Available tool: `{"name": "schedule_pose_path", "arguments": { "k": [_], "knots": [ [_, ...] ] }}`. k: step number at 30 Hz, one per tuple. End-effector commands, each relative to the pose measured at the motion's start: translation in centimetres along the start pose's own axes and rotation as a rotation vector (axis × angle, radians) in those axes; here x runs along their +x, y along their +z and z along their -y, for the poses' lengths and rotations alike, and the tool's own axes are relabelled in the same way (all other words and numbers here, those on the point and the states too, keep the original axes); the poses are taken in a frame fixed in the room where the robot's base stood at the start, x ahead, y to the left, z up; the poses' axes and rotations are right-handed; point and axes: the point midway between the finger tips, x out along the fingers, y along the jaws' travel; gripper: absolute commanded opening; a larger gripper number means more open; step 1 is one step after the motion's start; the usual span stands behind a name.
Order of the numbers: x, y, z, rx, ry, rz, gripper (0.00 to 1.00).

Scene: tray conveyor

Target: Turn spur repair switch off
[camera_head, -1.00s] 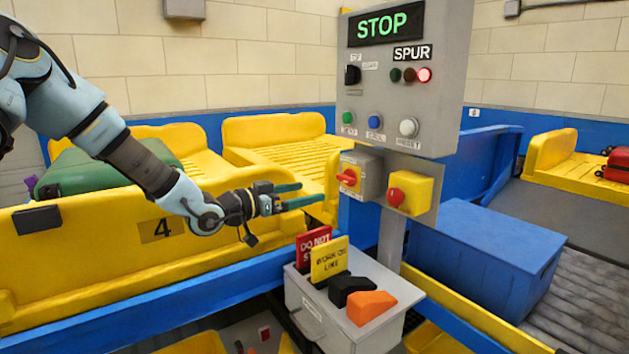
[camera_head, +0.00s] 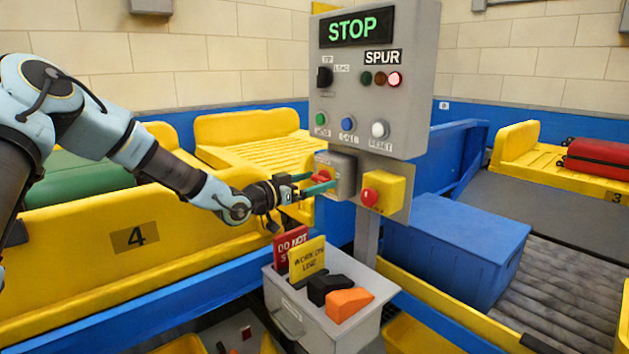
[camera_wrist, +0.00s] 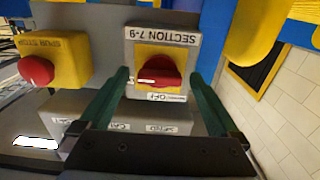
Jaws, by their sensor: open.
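The red rotary switch (camera_head: 322,175) sits on a grey box low on the control post, left of the red stop button. In the wrist view its red knob (camera_wrist: 158,71) is on a yellow plate, seen upside down, with labels reading SECTION 7-9 and OFF. The knob's white pointer mark points left in that view, not at the OFF label. My gripper (camera_head: 318,182) is at the switch, its green fingers open. In the wrist view my gripper (camera_wrist: 161,76) has one finger on each side of the knob; contact cannot be told.
The red stop button (camera_head: 370,195) on its yellow box is close beside the switch; it also shows in the wrist view (camera_wrist: 36,70). The panel above (camera_head: 370,80) reads STOP, with a red SPUR lamp lit. A grey tag box (camera_head: 285,315) stands below. A blue crate (camera_head: 465,245) is right.

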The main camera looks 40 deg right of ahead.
Motion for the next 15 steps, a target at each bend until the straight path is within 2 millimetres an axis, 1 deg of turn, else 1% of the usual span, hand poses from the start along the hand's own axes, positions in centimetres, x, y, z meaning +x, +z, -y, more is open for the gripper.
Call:
{"name": "schedule_pose_path", "arguments": {
  "k": [5, 15],
  "knots": [
    [-0.01, 0.03, -0.01, 0.000, 0.000, 0.000, 0.97],
    [-0.03, 0.03, -0.02, 0.000, 0.000, 0.000, 0.60]
  ]
}}
